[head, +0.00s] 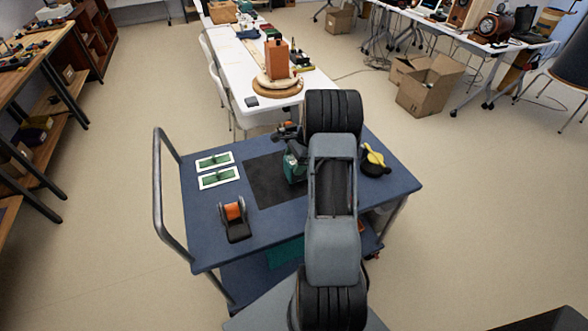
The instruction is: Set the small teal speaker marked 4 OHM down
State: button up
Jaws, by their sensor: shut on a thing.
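A small teal object (292,169), which looks like the speaker, is at my gripper (295,155), over the right part of a dark mat (265,184) on a blue cart (205,240). My gripper is shut on it from above. My arm hides part of the speaker and most of the fingers. I cannot read the 4 OHM mark, and I cannot tell whether the speaker touches the mat or is held just above it.
Two green cards with white borders (219,178) lie left of the mat. A black tape dispenser with an orange roll (237,222) stands at front left. A yellow-and-black item (374,160) is right of my arm. The cart's handle (157,200) rises at left. A white table (228,62) stands behind.

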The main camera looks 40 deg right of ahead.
jog(key=shift+a+f, duration=0.2)
jog(key=shift+f, duration=1.5)
jog(key=shift+f, duration=0.2)
jog(key=o, duration=1.3)
jog(key=shift+s, duration=0.1)
jog(key=shift+r, duration=0.1)
